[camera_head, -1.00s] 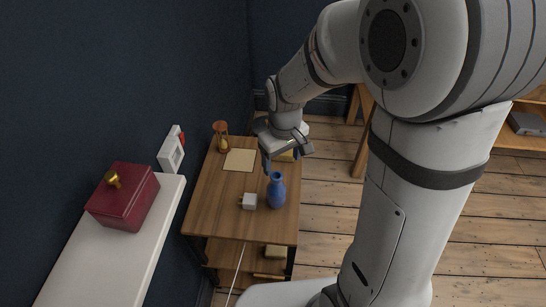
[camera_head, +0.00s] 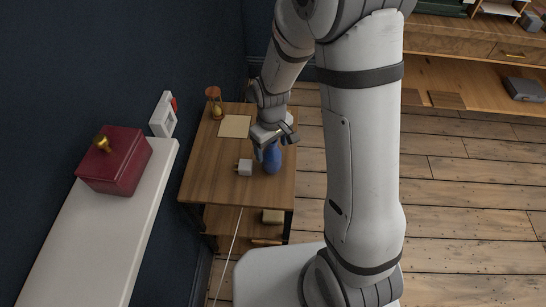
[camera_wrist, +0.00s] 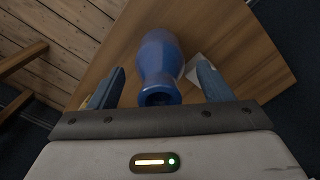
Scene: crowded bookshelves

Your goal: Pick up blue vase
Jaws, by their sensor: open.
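The blue vase (camera_head: 272,160) stands upright on the small wooden table (camera_head: 215,175) in the head view. Its neck and top are partly hidden there by my gripper (camera_head: 268,148). In the wrist view the blue vase (camera_wrist: 158,65) lies between the two fingers of my gripper (camera_wrist: 160,92), its dark mouth towards the palm. The fingers are apart, one on each side of the vase, with gaps showing on both sides. I cannot tell how deep the vase reaches between them.
A white cube (camera_head: 244,167) sits just left of the vase. A sheet of paper (camera_head: 234,126) and an hourglass (camera_head: 214,102) are further back on the table. A red box (camera_head: 115,160) stands on a white ledge (camera_head: 95,240) at left. Wooden floor (camera_head: 440,190) is clear at right.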

